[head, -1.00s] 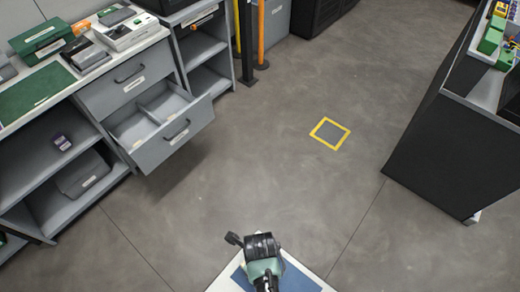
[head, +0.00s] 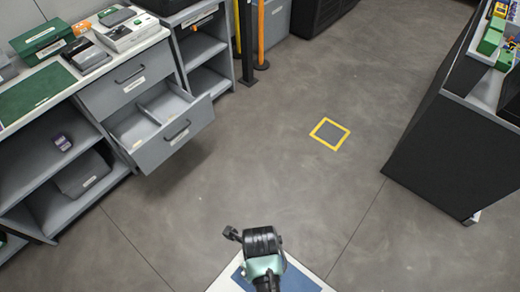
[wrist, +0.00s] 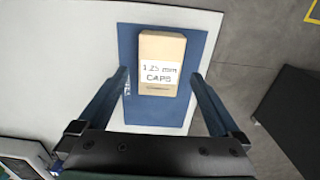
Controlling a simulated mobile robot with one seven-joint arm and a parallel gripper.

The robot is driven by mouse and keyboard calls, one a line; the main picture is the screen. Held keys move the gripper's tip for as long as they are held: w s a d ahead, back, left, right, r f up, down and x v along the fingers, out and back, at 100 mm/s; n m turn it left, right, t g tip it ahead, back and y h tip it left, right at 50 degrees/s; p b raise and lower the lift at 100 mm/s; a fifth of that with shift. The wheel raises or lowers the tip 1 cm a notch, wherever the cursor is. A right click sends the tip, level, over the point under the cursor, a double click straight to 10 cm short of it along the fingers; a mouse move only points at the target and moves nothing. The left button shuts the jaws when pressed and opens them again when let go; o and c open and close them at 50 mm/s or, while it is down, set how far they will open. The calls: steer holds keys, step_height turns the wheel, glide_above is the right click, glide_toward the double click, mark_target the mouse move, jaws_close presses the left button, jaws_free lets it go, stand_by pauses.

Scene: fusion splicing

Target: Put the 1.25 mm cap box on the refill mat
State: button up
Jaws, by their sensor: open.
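The cap box (wrist: 160,48), tan with a white label reading "1.25 mm CAPS", lies on a blue mat (wrist: 150,115) in the wrist view. My gripper (wrist: 160,73) is open, its two fingers reaching to either side of the box with gaps between. In the head view my gripper is at the bottom centre (head: 262,240) over a white surface with the blue mat (head: 300,280); the box is hidden there. A green mat (head: 32,90) with a small unreadable label lies on the left counter. I cannot tell from labels which mat is the refill mat.
The left counter carries a green case (head: 40,40), a white box (head: 124,30) and grey items. A divided drawer (head: 140,128) stands open below it. A dark cabinet (head: 440,150) is on the right. The floor between, with a yellow-framed square (head: 329,134), is clear.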

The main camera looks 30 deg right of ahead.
step_height(320, 180, up, 8)
steer(key=shift+f, duration=0.2)
steer(key=w+d+r+n+t+h, duration=0.2)
steer(key=w+r+n+t, duration=0.45)
steer(key=w+r, duration=0.65)
steer(key=w+a+r+n+t, duration=0.1)
steer(key=w+r+n+t, duration=0.35)
steer(key=r, duration=0.55)
steer(key=w+a+r+n+t, duration=0.1)
steer(key=w+r+n+t, duration=0.35)
steer(key=r, duration=0.65)
steer(key=s+a+r+n+t, duration=0.1)
steer(key=a+r+n+t, duration=0.3)
steer(key=r, duration=0.7)
steer(key=a+r+n+t, duration=0.2)
steer(key=r+n, duration=0.4)
steer(key=r, duration=0.6)
steer(key=s+a+r+n+t+y, duration=0.1)
steer(key=s+r+n+t, duration=0.2)
steer(key=s+r, duration=0.2)
steer(key=s+a+r+n+t+y, duration=0.1)
steer(key=s+a+r+n+t, duration=0.1)
steer(key=s+r, duration=0.3)
step_height(320, 180, up, 4)
steer(key=shift+a+f+n+t, duration=0.25)
steer(key=shift+n+t, duration=0.2)
steer(key=shift+n, duration=0.3)
